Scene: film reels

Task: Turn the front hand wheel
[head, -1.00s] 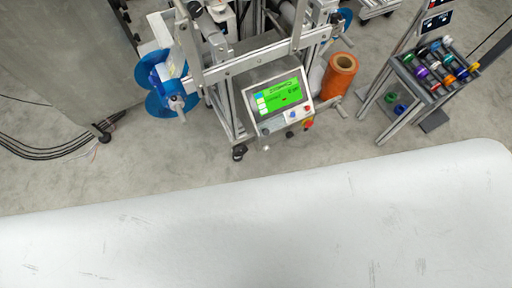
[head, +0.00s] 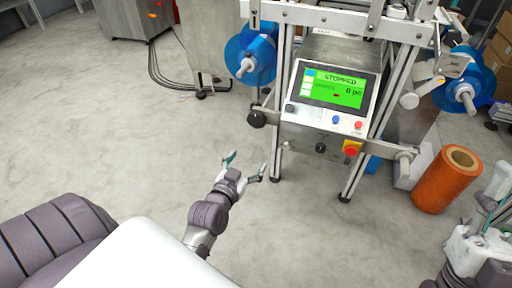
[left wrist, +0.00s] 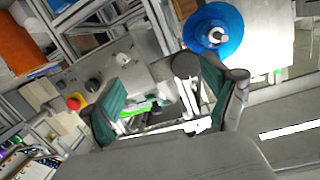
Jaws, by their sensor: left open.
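A dark round hand wheel (head: 257,119) sits on the machine's lower left side, left of the control panel. In the left wrist view the dark wheel (left wrist: 186,66) shows beyond the fingers, close to the right-hand finger in the picture. My left gripper (head: 246,166) is open and empty, below the wheel and apart from it in the head view. Its teal-padded fingers (left wrist: 166,100) are spread in the left wrist view. My right gripper (head: 488,205) shows at the right edge of the head view; its finger opening is unclear.
The control panel (head: 333,97) reads STOPPED and carries a red button on yellow (head: 351,148). A blue reel (head: 251,60) hangs above the wheel. A grey crank (head: 404,158) sticks out at right, near an orange roll (head: 445,180).

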